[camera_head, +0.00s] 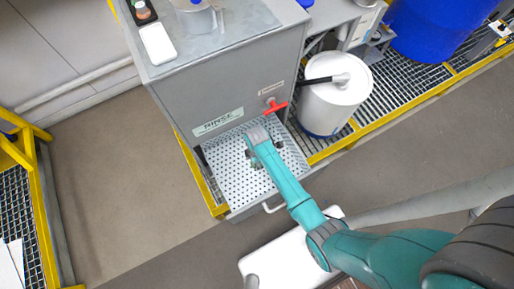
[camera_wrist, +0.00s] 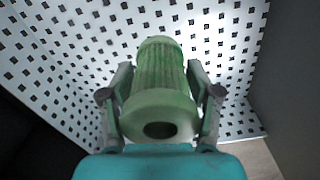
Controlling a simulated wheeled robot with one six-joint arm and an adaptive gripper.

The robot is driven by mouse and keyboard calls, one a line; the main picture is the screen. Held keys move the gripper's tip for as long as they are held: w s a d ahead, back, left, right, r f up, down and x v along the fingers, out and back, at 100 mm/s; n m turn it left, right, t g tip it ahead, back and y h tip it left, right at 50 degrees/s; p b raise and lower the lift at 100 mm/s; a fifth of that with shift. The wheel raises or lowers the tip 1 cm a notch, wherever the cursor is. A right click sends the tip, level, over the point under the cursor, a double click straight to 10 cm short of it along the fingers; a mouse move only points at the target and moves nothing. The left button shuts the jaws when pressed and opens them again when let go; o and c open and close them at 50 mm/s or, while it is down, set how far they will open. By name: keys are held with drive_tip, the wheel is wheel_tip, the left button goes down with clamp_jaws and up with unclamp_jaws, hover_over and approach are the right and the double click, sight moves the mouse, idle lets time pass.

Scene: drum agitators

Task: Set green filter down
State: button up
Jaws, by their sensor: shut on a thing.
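The green filter (camera_wrist: 158,80) is a ribbed cylinder with a wider smooth collar and a dark round hole at its near end. My gripper (camera_wrist: 159,85) is shut on it, one finger on each side, in the wrist view. Beyond the filter lies a white perforated tray surface (camera_wrist: 60,50). I cannot tell whether the filter touches it. In the head view my gripper (camera_head: 252,158) is over the perforated tray (camera_head: 225,160) below the rinse cabinet, and my arm mostly hides the filter.
The grey rinse cabinet (camera_head: 240,85) stands behind the tray, with a red valve handle (camera_head: 276,106) close to my wrist. A white drum (camera_head: 336,100) stands to the right on grating. The left part of the tray is clear. Open floor (camera_head: 120,160) lies left.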

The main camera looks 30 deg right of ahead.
drive_tip(key=shift+f, duration=3.1)
drive_tip(key=o, duration=1.2)
wheel_tip(320, 180, up, 12)
